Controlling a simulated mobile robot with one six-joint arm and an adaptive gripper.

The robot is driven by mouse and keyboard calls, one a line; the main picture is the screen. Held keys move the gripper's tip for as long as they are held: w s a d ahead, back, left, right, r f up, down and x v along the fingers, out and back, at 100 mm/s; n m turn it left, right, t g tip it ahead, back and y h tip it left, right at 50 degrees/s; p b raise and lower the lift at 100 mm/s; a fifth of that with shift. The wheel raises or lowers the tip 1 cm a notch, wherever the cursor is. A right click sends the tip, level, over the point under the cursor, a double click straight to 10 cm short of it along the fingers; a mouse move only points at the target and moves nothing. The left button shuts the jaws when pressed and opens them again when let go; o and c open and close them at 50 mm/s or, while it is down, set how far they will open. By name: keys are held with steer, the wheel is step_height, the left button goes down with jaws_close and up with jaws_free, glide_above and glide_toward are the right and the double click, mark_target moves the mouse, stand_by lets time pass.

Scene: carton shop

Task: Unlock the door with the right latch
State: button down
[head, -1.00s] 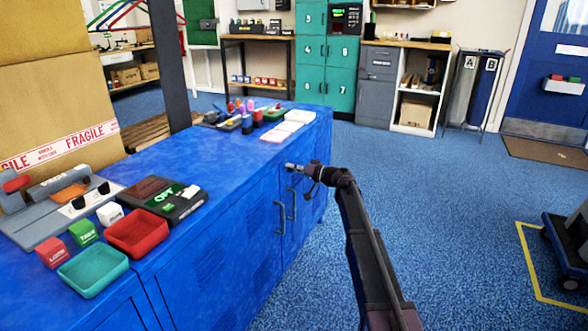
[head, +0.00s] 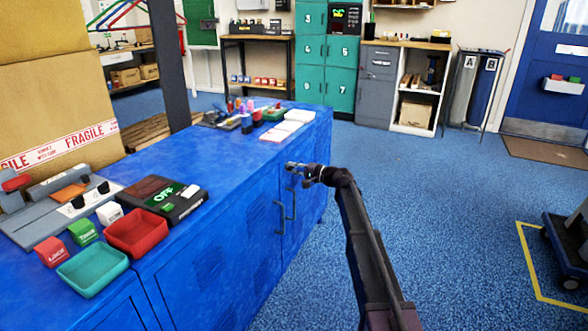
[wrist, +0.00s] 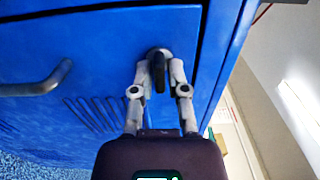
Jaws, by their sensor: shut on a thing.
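The blue cabinet (head: 215,245) has doors with dark bar handles (head: 280,217). My gripper (head: 290,168) is at the upper part of the cabinet front, above the handles. In the wrist view a small dark latch (wrist: 158,70) on a round base sits on the blue door (wrist: 105,65). The two fingertips of my gripper (wrist: 159,76) are on either side of the latch, shut on it. A bar handle (wrist: 35,86) shows at the left of the wrist view. The latch is hidden in the head view.
Red (head: 136,233) and teal (head: 92,271) trays, lettered blocks and a dark device (head: 165,198) with a green display stand on the cabinet top. The blue floor right of my arm is clear up to a wheeled cart (head: 568,245).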

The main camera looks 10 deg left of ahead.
steer(key=shift+w+a+r, duration=0.1)
steer(key=shift+w+a, duration=0.05)
steer(key=shift+a, duration=0.2)
steer(key=c, duration=0.7)
jaws_free()
steer(key=shift+c, duration=0.2)
steer(key=shift+d, duration=0.25)
steer(key=v, duration=1.1)
steer(key=shift+s+d, duration=0.2)
steer(key=shift+d, duration=0.15)
steer(key=shift+s, duration=0.1)
